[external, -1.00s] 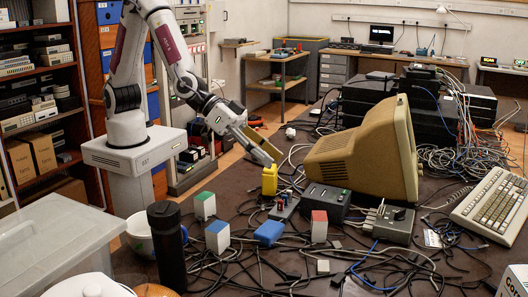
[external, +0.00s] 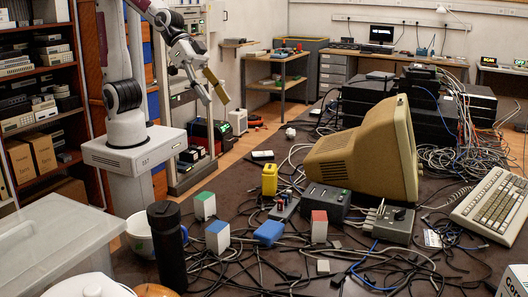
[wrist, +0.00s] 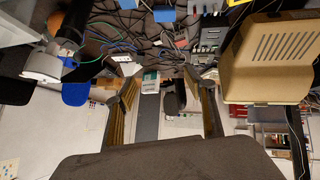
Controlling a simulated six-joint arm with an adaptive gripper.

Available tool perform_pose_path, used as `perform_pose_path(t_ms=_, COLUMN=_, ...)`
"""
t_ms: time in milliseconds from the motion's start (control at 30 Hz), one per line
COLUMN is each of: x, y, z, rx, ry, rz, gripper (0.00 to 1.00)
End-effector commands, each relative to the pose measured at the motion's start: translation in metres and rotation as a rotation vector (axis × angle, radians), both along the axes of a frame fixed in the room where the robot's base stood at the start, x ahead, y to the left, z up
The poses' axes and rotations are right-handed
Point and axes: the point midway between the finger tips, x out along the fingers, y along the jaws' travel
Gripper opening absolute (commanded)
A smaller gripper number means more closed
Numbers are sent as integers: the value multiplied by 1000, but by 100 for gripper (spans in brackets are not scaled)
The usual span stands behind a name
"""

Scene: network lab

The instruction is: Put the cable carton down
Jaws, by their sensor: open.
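My gripper (external: 212,92) is raised at the upper left, beyond the table's far left edge, with its fingers spread and nothing between them. In the wrist view, my gripper (wrist: 166,100) shows tan finger pads wide apart. A white printed box (external: 514,283) is cut off at the lower right corner.
A beige monitor (external: 350,155) and a keyboard (external: 492,206) are to the right. A black cylinder (external: 167,245) stands at front left.

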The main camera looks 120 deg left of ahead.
Motion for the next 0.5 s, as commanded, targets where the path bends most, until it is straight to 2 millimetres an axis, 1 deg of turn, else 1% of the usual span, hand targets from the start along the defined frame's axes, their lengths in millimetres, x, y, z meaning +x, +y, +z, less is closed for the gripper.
perform_pose_path(t_ms=33, x=-12, y=5, z=5, rx=7, ry=6, rz=-4, gripper=54)
perform_pose_path(t_ms=200, x=-53, y=20, z=10, rx=40, ry=49, rz=-21, gripper=54)
perform_pose_path(t_ms=500, x=-128, y=50, z=10, rx=112, ry=131, rz=-26, gripper=54)
